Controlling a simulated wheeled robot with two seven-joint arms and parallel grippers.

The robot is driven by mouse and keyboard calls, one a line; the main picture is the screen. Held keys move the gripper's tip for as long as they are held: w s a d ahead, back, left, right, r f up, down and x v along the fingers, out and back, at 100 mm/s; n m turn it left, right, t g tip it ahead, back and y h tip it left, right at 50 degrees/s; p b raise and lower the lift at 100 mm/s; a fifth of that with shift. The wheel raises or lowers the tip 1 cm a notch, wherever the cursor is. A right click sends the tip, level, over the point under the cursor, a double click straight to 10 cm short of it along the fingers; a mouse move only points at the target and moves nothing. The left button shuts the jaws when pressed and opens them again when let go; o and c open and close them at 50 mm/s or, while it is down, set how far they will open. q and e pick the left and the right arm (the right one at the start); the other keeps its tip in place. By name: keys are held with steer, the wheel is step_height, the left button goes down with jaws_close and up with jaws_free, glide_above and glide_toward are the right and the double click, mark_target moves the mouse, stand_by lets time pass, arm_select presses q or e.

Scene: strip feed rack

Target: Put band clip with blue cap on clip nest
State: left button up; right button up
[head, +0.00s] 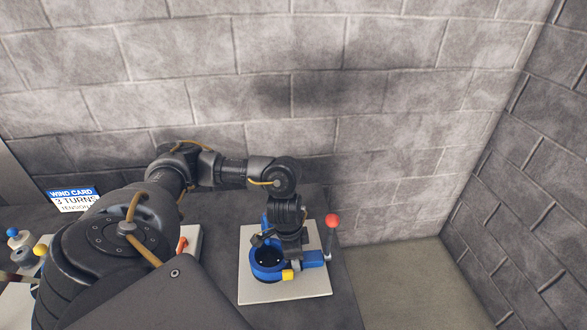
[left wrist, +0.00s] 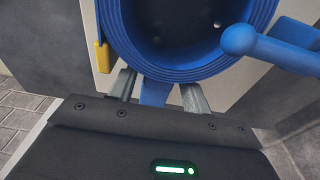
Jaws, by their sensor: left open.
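A small piece with a round blue cap (head: 12,233), possibly the band clip, stands at the far left edge in the head view, partly cut off. My left gripper (head: 290,247) is far to its right, low over a blue ring fixture (head: 262,272). In the left wrist view the left gripper (left wrist: 158,92) has its two fingers apart, one on each side of a blue tab (left wrist: 156,94) below the round blue rim (left wrist: 185,72). I cannot tell whether they touch it. I cannot pick out the clip nest with certainty. My right gripper is not in view.
The fixture stands on a white plate (head: 258,294) with a yellow block (head: 287,274) and a red-ball lever (head: 332,220). A blue ball-ended handle (left wrist: 240,40) is close to the right finger. A yellow-capped piece (head: 40,249) and a card (head: 74,199) are at left.

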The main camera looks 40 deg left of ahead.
arm_select(q)
step_height(320, 180, up, 13)
steer(key=s+a+p, duration=0.1)
steer(key=p, duration=0.2)
steer(key=shift+f, duration=0.1)
steer(key=shift+d, duration=0.1)
stand_by(0.4)
